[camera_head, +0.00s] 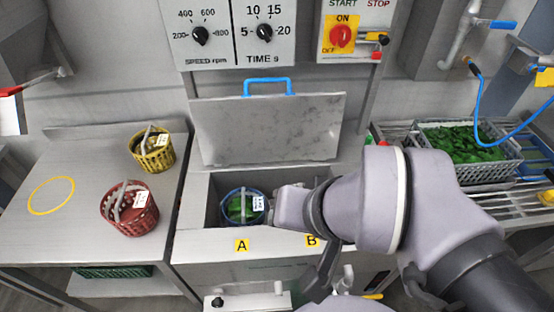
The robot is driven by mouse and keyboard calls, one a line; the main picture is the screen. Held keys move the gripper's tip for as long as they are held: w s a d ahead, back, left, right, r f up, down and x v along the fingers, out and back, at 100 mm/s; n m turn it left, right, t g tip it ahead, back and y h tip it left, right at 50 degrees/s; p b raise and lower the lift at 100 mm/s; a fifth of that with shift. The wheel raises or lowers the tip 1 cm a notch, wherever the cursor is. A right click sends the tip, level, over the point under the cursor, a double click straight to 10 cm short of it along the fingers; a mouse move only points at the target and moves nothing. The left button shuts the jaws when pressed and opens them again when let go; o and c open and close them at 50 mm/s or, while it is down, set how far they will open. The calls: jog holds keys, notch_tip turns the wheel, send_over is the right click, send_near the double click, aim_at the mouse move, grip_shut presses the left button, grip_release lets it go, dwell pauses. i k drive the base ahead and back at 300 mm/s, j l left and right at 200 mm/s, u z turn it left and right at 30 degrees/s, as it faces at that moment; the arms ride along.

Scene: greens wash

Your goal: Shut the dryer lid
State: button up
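The dryer lid (265,130) is a flat grey metal panel with a blue handle (268,86) along its top edge. It stands open, raised upright behind the dryer tub (199,200). Inside the tub on the left, by label A, sits a blue basket (236,207) with green leaves and a white tag. My gripper (283,207) is low at the tub, just right of the blue basket. Its fingers are hard to make out and my arm covers the tub's right part, so I cannot tell if it touches the basket.
A yellow basket (153,152) and a red basket (130,210) stand on the left steel table (60,222), near a yellow ring marking (52,195). A grey crate of greens (498,172) is at the right. A control panel with knobs (237,32) is above the lid.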

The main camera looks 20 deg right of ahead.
aim_at(246, 128)
jog(key=k+j, duration=0.15)
jog(key=j, duration=0.25)
jog(key=k+j+z, duration=0.1)
jog(key=j, duration=0.25)
jog(key=k+j, duration=0.2)
jog(key=j, duration=0.15)
jog(key=i+j+z, duration=0.1)
jog(key=i+j, duration=0.15)
jog(key=i+j+z, duration=0.1)
jog(key=j, duration=0.4)
jog(key=i+j, duration=0.35)
jog(key=j+z, duration=0.05)
